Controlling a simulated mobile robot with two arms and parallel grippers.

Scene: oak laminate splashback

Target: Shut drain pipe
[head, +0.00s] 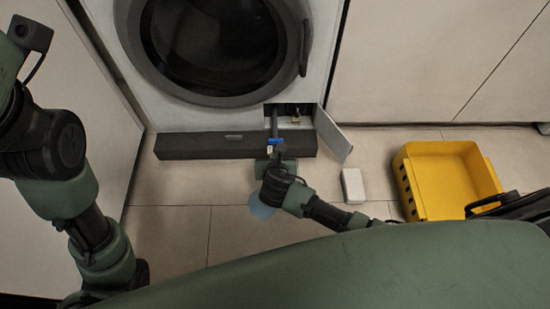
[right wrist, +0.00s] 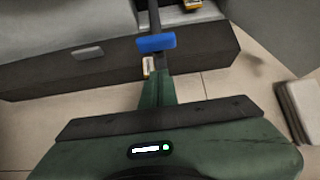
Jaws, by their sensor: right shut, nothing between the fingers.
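The drain pipe (head: 274,122) is a dark hose coming out of the open hatch low on the washing machine, with a blue end piece (head: 276,141) over the dark plinth. In the right wrist view the grey pipe (right wrist: 153,17) ends in the blue piece (right wrist: 156,43), just beyond my fingers. My right gripper (head: 276,156) is shut and empty, just in front of the blue piece; in the right wrist view its fingers (right wrist: 157,80) point at it. I cannot tell whether they touch. My left arm shows at the left, but its gripper is not visible.
The hatch door (head: 333,134) stands open to the right of the opening. A dark plinth strip (head: 200,146) lies in front of the machine. A white block (head: 353,186) and a yellow crate (head: 412,189) are on the floor to the right. A pale blue round thing (head: 262,208) is partly hidden beneath my right arm.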

